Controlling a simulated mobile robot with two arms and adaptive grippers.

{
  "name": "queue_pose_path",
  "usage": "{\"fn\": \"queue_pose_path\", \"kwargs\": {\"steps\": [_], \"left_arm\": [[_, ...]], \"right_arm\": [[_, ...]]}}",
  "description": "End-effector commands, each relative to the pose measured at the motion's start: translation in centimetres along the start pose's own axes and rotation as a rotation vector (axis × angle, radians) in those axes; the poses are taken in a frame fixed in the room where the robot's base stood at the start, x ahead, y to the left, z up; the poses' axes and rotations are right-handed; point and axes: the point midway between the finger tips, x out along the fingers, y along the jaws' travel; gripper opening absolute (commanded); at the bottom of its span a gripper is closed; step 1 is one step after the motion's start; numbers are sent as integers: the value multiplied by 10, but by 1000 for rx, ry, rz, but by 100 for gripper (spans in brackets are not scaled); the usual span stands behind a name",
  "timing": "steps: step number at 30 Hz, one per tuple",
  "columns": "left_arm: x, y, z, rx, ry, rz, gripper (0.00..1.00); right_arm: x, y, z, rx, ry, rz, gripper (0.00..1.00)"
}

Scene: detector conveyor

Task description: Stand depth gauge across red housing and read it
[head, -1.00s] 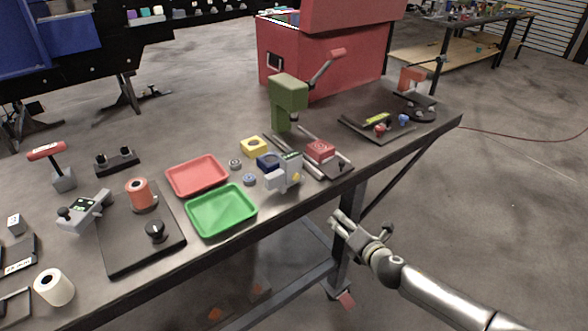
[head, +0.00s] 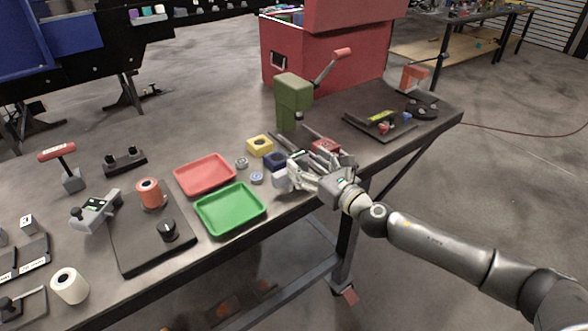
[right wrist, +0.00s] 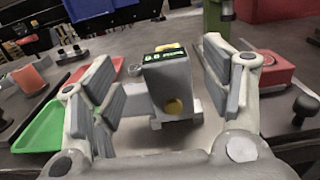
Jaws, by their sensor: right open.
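The depth gauge (right wrist: 172,84) is a grey block with a small green-lit display and a yellow button. In the right wrist view it stands upright between the spread fingers of my right gripper (right wrist: 165,100), with gaps at both sides. In the head view my right gripper (head: 318,166) covers most of the gauge, leaving a grey part (head: 281,178) at the left. The red housing (head: 325,146) sits just behind the gripper on the press base, partly hidden; it also shows at the right of the right wrist view (right wrist: 265,68). My left gripper is not in view.
A green press (head: 291,98) stands behind the housing. A red tray (head: 205,174) and a green tray (head: 230,210) lie further left. A dark fixture board (head: 380,126) lies to the right.

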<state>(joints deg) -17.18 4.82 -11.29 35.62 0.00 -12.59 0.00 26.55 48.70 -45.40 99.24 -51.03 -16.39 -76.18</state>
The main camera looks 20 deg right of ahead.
Motion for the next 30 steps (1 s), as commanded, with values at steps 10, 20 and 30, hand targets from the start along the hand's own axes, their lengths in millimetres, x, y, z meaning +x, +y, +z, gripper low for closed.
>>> {"fn": "queue_pose_path", "kwargs": {"steps": [10,20,30], "left_arm": [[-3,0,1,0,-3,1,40],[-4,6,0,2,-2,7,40],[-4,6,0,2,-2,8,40]], "right_arm": [[36,-4,-6,3,-2,0,71],[52,-5,-7,2,1,0,71],[52,-4,-7,2,0,0,44]]}}
